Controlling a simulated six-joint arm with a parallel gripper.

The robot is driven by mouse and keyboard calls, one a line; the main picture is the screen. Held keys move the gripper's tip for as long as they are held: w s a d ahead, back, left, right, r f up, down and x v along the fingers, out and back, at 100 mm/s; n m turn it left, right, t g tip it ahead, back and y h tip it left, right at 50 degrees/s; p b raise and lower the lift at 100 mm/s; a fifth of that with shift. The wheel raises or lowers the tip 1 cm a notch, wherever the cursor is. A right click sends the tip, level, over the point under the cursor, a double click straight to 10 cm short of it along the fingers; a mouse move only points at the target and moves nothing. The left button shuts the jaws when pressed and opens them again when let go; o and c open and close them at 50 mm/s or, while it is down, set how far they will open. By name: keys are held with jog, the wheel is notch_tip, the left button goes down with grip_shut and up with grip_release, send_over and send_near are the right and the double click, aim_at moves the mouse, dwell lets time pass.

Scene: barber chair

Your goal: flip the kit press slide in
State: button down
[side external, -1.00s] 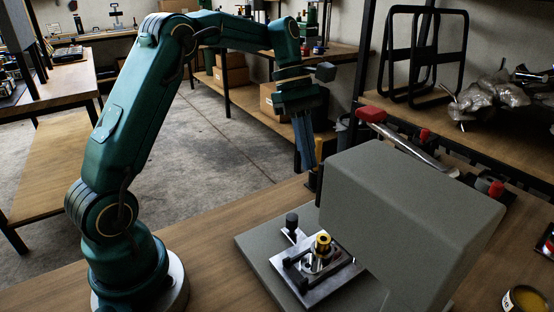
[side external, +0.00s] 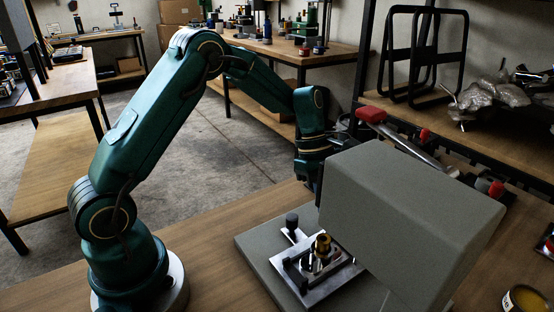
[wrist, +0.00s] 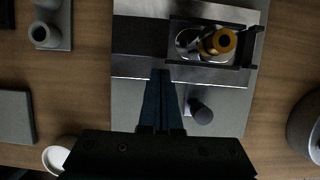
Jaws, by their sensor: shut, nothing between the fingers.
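The kit press has a large grey housing (side external: 400,205) over a grey base plate (side external: 255,252). Its metal slide (side external: 312,292) sticks out at the front left of the housing, with dark rails and a brass-coloured round part (side external: 323,243) standing on it. A dark knob (side external: 291,221) on a short metal bar is at the slide's end. In the wrist view, the brass part (wrist: 218,41) is above and right of my gripper (wrist: 161,74), and the knob (wrist: 200,112) is right of its fingers. My gripper is shut and empty.
A red-ended metal bar (side external: 405,136) lies behind the housing. A black wire rack (side external: 425,55) stands on the shelf behind. A yellow-topped tin (side external: 525,301) is at the lower right. The wooden bench (side external: 225,222) is clear between my arm base and the press.

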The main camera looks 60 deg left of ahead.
jog(key=shift+d, duration=0.35)
jog(key=d, duration=0.4)
dwell(0.4)
